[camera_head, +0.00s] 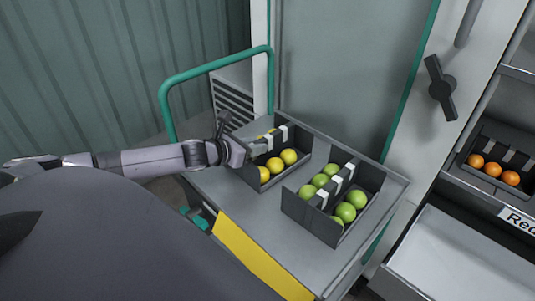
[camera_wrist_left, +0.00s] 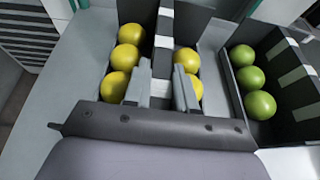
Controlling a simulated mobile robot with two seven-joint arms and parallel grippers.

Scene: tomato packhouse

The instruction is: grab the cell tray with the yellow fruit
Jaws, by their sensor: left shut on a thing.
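The cell tray with the yellow fruit (camera_head: 304,137) is a dark grey tray with a striped central divider and round yellow fruit on both sides. It sits on the left part of a grey cart top. My left gripper (camera_head: 254,150) reaches it from the left. In the left wrist view, its two fingers (camera_wrist_left: 160,88) stand on either side of the tray's striped divider (camera_wrist_left: 164,25) and are shut on it. Yellow fruit (camera_wrist_left: 129,34) lies close outside the fingers. My right gripper is in neither view.
A similar tray with green fruit (camera_head: 305,217) stands close on the right of the cart top (camera_head: 270,212). A green rail (camera_head: 215,64) rises behind the cart. A tray with orange fruit (camera_head: 495,172) sits on a shelf at the far right.

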